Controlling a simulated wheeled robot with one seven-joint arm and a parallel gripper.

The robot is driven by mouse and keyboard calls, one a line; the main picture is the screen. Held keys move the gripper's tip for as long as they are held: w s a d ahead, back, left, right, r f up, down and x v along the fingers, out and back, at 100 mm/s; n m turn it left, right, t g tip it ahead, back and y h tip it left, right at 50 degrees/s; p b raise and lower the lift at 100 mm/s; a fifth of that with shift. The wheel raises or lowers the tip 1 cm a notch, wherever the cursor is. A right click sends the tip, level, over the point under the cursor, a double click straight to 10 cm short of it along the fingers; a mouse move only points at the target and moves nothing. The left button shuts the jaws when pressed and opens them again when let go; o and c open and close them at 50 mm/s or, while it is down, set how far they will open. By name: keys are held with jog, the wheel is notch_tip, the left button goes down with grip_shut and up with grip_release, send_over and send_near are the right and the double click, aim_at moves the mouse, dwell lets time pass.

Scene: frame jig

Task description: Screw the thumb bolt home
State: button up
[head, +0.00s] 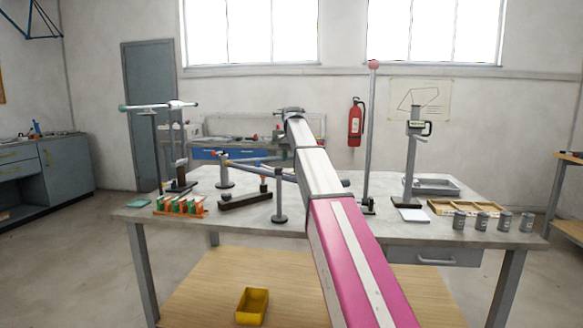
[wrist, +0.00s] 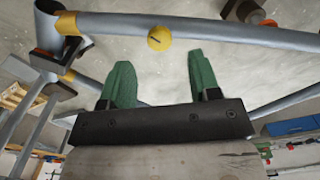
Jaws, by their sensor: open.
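My gripper (wrist: 159,60) is open, with its two green fingers apart and nothing between them. In the wrist view a round yellow knob with a dark mark (wrist: 159,38), which looks like the thumb bolt's head, sits at a grey frame tube (wrist: 225,32). It lies just beyond the fingertips, about midway between them, apart from both. How deep the bolt sits cannot be seen. In the head view the frame tube (head: 240,162) rests on stands left of my arm. My fingers and the knob cannot be made out there.
A dark block (head: 245,200) with an orange piece stands near the frame. A tall post with a pink ball (head: 374,65) rises right of my arm. A green-and-orange rack (head: 180,206) is at the left front, several grey cans (head: 482,220) at the right. Bench surface between is partly clear.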

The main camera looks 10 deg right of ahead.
aim_at(292, 171)
notch_tip(292, 171, up, 6)
jog(key=shift+r, duration=0.2)
dwell(0.3)
jog(key=s+d+f+n+t+y, duration=0.2)
jog(key=s+d+n+t+y, duration=0.15)
jog(key=n, duration=1.05)
jog(key=shift+h, duration=0.55)
jog(key=x, duration=0.6)
jog(key=a+x, duration=0.1)
jog(key=x, duration=0.2)
jog(key=shift+a+f, duration=0.15)
jog(key=shift+f, duration=0.05)
jog(key=c, duration=1)
